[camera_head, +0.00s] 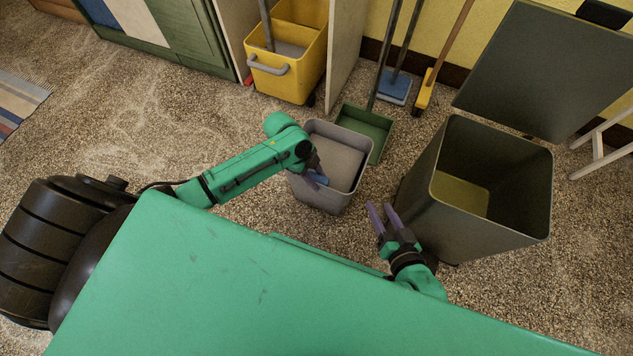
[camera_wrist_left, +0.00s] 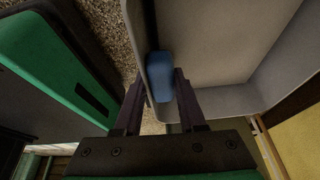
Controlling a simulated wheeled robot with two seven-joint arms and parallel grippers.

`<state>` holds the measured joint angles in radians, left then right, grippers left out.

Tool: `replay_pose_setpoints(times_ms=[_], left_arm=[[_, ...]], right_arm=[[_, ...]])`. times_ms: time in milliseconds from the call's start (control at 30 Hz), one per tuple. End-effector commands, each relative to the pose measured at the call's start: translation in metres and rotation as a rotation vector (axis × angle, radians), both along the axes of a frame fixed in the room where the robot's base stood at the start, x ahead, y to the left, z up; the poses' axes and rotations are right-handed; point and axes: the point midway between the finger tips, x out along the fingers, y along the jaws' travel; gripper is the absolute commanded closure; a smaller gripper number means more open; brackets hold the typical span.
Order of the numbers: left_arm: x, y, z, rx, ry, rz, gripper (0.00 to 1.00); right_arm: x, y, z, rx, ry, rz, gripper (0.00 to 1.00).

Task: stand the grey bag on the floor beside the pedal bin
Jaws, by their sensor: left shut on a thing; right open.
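The grey bag (camera_head: 325,195) is an open-topped, box-shaped container, upright in the middle of the head view. My left gripper (camera_head: 316,176) is shut on the blue grip at the bag's near left rim. In the left wrist view the blue grip (camera_wrist_left: 160,76) sits between the fingers, with the bag's grey inside (camera_wrist_left: 220,50) beyond it. I cannot tell whether the bag's base touches the floor. The pedal bin (camera_head: 490,228), dark olive with its lid (camera_head: 545,70) raised, stands to the right of the bag. My right gripper (camera_head: 379,217) is open and empty between bag and bin.
A green dustpan (camera_head: 368,128) is close behind the bag. A yellow mop bucket (camera_head: 285,80) stands at the back beside a pale panel. A blue-headed broom (camera_head: 396,88) and a yellow-headed brush (camera_head: 424,92) lean at the wall. Speckled floor (camera_head: 130,120) is clear to the left.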

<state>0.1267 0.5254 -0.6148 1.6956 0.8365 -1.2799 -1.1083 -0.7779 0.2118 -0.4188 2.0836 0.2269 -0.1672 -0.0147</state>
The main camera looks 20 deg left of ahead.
Motion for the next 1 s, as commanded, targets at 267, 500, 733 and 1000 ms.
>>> replay_pose_setpoints(times_ms=[267,500,733,1000], left_arm=[[0.000,0.000,-0.017,0.000,-0.001,0.000,1.00],[0.000,0.000,-0.020,0.000,-0.001,0.000,0.30],[0.000,0.000,-0.020,0.000,-0.001,0.000,0.30],[0.001,0.010,0.009,0.002,-0.003,0.001,0.30]], right_arm=[[0.000,0.000,-0.010,0.010,-0.011,-0.008,0.50],[0.000,0.000,-0.012,0.011,-0.012,-0.008,0.50],[0.001,0.000,-0.011,0.010,-0.012,-0.009,0.50],[-0.001,0.000,0.005,-0.002,0.004,0.000,0.50]])
